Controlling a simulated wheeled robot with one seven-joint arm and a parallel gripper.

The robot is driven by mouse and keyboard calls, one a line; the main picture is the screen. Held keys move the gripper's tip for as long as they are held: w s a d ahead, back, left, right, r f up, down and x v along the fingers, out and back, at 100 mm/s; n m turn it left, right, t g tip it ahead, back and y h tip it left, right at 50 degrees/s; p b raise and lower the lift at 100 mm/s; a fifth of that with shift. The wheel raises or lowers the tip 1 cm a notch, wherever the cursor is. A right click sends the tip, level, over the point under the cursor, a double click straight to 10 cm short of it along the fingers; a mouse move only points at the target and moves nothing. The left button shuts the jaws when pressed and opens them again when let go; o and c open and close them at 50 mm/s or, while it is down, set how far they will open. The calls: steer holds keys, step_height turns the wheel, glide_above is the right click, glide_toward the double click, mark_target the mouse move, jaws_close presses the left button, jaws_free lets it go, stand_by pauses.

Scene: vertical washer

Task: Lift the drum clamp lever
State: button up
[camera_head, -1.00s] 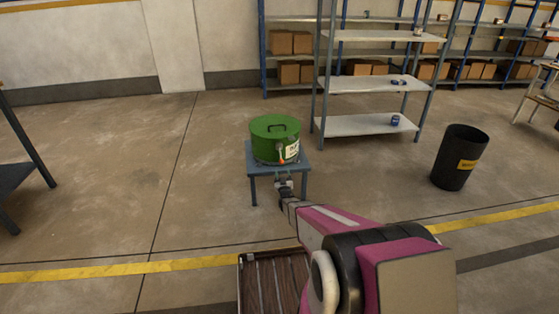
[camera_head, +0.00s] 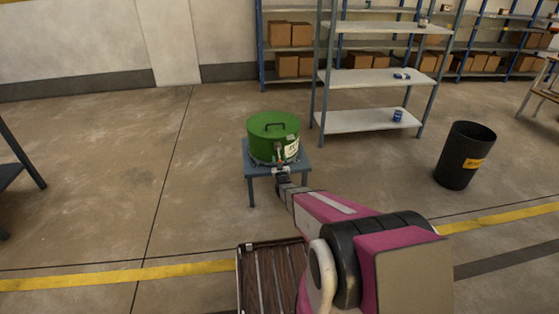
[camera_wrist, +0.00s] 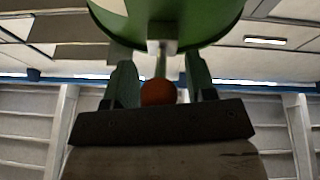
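My gripper (camera_wrist: 160,80) is open, one finger on each side of the lever, with visible gaps on both sides. In the head view my gripper (camera_head: 281,171) is close to the drum's near side.
A grey shelf unit (camera_head: 370,75) with blue items stands behind and right of the table. A black bin (camera_head: 462,160) is at the right. A dark table edge (camera_head: 8,175) shows at the left.

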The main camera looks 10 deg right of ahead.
jaws_close()
